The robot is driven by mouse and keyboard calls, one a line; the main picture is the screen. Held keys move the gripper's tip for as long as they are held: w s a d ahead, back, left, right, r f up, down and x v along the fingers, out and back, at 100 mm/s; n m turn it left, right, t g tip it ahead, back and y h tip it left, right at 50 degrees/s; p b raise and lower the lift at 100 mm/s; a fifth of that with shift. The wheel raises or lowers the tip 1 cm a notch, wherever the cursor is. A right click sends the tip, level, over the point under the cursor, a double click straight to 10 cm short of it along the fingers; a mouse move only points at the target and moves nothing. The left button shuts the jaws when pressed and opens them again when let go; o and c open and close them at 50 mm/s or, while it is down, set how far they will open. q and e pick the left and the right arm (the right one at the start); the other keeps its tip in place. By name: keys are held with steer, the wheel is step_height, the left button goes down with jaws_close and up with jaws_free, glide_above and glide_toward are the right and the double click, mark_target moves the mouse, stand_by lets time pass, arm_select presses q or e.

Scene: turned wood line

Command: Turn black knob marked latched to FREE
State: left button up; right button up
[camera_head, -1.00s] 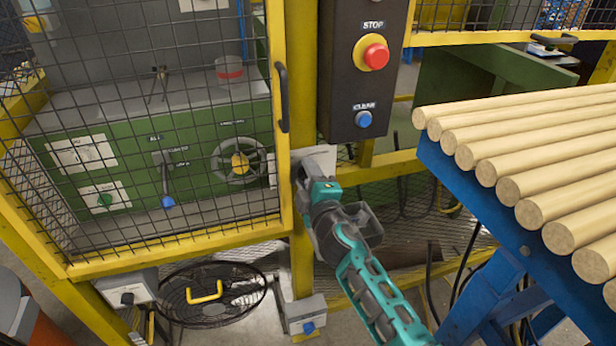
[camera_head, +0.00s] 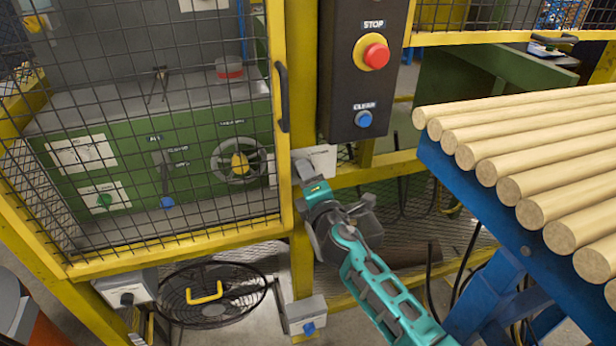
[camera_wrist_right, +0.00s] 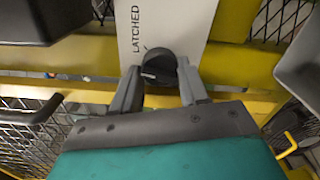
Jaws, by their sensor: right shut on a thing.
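The black knob (camera_wrist_right: 159,67) sits on a pale plate (camera_wrist_right: 165,25) printed LATCHED, in the right wrist view. A pale mark shows on the left part of the knob, turned away from the LATCHED tick. My right gripper (camera_wrist_right: 160,82) has one finger on each side of the knob and is shut on it. In the head view the plate (camera_head: 322,157) is on the yellow post, and my right gripper (camera_head: 303,168) reaches it from below right; the knob is hidden there. No FREE marking is readable. My left gripper is not in view.
A dark control box with a red stop button (camera_head: 375,56) and a blue button (camera_head: 364,119) hangs above the plate. A mesh door with a black handle (camera_head: 282,97) is on the left. Wooden rods (camera_head: 540,150) lie on a blue stand (camera_head: 465,190) at right.

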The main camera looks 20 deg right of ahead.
stand_by(0.3)
steer(key=o, duration=1.1)
steer(key=shift+c, duration=0.2)
steer(key=s, duration=1.3)
steer(key=shift+d, duration=0.25)
